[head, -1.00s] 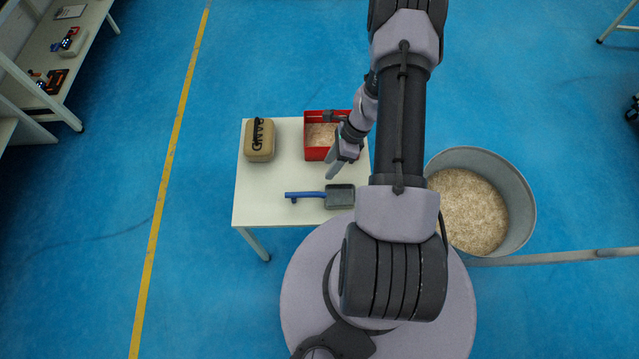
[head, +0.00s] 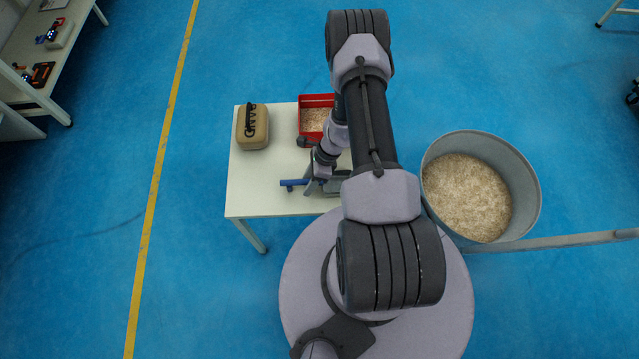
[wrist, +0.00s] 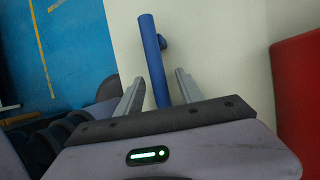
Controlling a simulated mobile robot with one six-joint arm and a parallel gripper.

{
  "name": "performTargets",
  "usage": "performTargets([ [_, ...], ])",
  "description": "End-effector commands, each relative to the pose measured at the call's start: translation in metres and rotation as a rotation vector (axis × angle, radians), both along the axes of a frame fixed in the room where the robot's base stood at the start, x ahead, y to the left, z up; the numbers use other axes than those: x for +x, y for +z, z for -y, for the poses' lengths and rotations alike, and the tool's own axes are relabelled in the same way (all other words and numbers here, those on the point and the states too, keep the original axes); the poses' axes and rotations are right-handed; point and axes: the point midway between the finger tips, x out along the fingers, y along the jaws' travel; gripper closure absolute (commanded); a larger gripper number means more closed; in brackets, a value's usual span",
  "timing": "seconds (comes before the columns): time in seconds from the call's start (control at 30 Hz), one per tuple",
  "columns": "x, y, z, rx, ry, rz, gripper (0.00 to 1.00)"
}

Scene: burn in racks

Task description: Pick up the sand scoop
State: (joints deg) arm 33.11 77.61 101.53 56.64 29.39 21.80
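The sand scoop lies on the pale table (head: 262,198). Its blue handle (head: 291,183) points left in the head view, and part of its grey pan (head: 331,186) shows beyond my gripper. My gripper (head: 312,188) is over the scoop near where handle and pan meet. In the wrist view the two grey fingers of my gripper (wrist: 157,85) are apart, with the blue handle (wrist: 152,50) running between them and a gap on each side. The pan is hidden in the wrist view.
A tan case (head: 253,128) stands at the table's back left. A red bin (head: 305,128) of sand-coloured grains stands at the back, right of it. A large grey tub (head: 530,190) of similar grains stands on the floor to the right. The table's left front is clear.

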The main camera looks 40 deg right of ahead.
Motion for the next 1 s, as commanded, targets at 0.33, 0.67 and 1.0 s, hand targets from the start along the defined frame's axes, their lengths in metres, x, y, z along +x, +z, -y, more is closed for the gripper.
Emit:
performTargets([
  [0.33,0.000,0.000,0.000,0.000,0.000,0.000,1.00],
  [0.67,0.000,0.005,0.000,0.000,0.001,0.000,1.00],
  [1.0,-0.006,0.039,0.018,-0.001,-0.003,0.001,1.00],
])
